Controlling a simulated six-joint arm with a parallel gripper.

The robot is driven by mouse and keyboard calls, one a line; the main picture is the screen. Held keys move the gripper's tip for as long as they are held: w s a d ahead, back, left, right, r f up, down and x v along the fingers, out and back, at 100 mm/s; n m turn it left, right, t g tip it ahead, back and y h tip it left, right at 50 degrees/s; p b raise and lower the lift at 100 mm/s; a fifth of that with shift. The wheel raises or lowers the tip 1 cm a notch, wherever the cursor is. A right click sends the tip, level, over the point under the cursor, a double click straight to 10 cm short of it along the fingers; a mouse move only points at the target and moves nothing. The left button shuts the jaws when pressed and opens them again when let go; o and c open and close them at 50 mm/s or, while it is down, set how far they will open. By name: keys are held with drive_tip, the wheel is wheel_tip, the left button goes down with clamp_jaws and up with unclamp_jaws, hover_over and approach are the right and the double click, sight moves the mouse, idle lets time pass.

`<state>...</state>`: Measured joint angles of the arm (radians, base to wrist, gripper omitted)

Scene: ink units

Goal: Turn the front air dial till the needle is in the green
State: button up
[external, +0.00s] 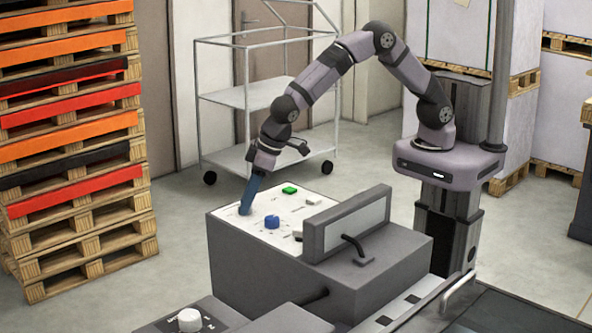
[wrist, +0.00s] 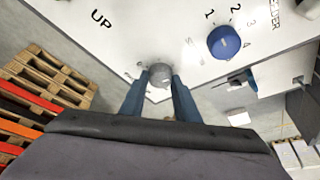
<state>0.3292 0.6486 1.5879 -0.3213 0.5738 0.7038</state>
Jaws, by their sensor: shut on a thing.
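My gripper (external: 246,209) reaches down to the far-left part of the white control panel (external: 262,240). In the wrist view, its two blue fingers stand on either side of a small round grey dial (wrist: 160,74) and are shut on it. I cannot read a label that tells whether this is the front air dial. In the external view the fingers hide this dial. A blue dial (wrist: 224,42) with numbers around it sits apart from my gripper; it also shows in the external view (external: 272,222). I cannot make out a gauge needle or a green zone.
A green button (external: 290,189) and small grey controls (external: 312,198) are on the panel. A grey-framed screen (external: 345,225) stands at its right edge. A white knob (external: 190,320) is on the lower unit in front. Pallets (external: 75,150) stand at left, a cart (external: 262,95) behind.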

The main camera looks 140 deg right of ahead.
drive_tip(key=m+b, duration=0.2)
drive_tip(key=shift+w+a+f+m+g+h+b, duration=0.1)
drive_tip(key=shift+f+m+g+h+b, duration=0.2)
drive_tip(key=shift+h+b, duration=0.1)
drive_tip(key=shift+r+m+g+b, duration=0.3)
drive_tip(key=shift+m+g+b, duration=0.3)
drive_tip(key=shift+m, duration=0.8)
drive_tip(key=o, duration=1)
drive_tip(key=shift+o, duration=0.2)
drive_tip(key=shift+r, duration=0.1)
drive_tip(key=b+v, duration=0.1)
drive_tip(key=v, duration=0.6)
drive_tip(key=shift+a+b, duration=0.2)
drive_tip(key=shift+b, duration=0.15)
idle(0.4)
